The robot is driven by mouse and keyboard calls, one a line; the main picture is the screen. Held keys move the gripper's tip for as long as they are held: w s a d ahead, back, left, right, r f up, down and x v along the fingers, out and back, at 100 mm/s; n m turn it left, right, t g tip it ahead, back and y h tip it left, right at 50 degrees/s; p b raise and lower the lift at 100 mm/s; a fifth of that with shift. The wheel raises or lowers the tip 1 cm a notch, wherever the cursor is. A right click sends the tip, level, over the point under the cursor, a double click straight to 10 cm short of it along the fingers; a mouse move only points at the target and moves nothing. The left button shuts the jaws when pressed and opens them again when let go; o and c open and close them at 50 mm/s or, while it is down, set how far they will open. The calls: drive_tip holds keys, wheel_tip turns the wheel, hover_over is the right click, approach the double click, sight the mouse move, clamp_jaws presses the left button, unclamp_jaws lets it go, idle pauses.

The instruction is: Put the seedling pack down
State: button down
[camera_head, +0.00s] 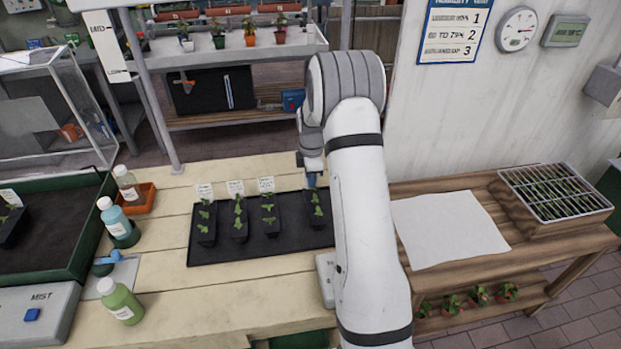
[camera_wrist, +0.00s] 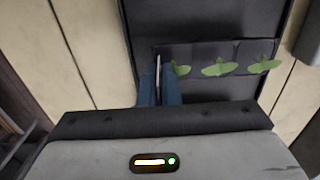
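My gripper (camera_head: 311,181) points down at the back end of a black seedling pack (camera_head: 318,211) at the right end of the black tray (camera_head: 262,250). In the wrist view, its blue fingers (camera_wrist: 159,88) are close together around a thin pale label (camera_wrist: 158,66), seen edge-on at the end of the seedling pack (camera_wrist: 200,52) with green sprouts. The pack is over or on the tray; I cannot tell whether its bottom touches. Three more labelled packs (camera_head: 238,220) stand in a row to its left. My arm hides the tray's right edge.
Bottles (camera_head: 121,301) stand left of the tray on the pale bench (camera_head: 160,268). A white sheet (camera_head: 449,228) and a barred seedling box (camera_head: 556,191) are on the wooden table to the right. A dark green-rimmed bed (camera_head: 50,240) is at far left.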

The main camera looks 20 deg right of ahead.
drive_tip(key=shift+f, duration=0.25)
drive_tip(key=c, duration=1.6)
unclamp_jaws()
drive_tip(key=shift+c, duration=0.2)
drive_tip(key=shift+r, duration=0.1)
wheel_tip(320, 180, up, 12)
drive_tip(key=shift+r+b, duration=0.1)
drive_tip(key=shift+b, duration=0.65)
drive_tip(key=s+a+r+m+t, duration=0.1)
drive_tip(key=s+a+r+m, duration=0.25)
drive_tip(key=s, duration=0.45)
drive_tip(key=s+a+r+m, duration=0.3)
drive_tip(key=s+m, duration=0.1)
drive_tip(key=s, duration=0.3)
drive_tip(key=s+a+r+m+t, duration=0.1)
drive_tip(key=s+a+r+m, duration=0.3)
drive_tip(key=s, duration=0.4)
drive_tip(key=s+a+f+m, duration=0.1)
drive_tip(key=s+m, duration=0.1)
drive_tip(key=s, duration=0.3)
drive_tip(key=s+a+f+m+t, duration=0.1)
drive_tip(key=s+m, duration=0.1)
drive_tip(key=s, duration=0.2)
drive_tip(key=shift+s+a+f, duration=0.2)
drive_tip(key=shift+s+f, duration=0.05)
drive_tip(key=shift+s, duration=0.15)
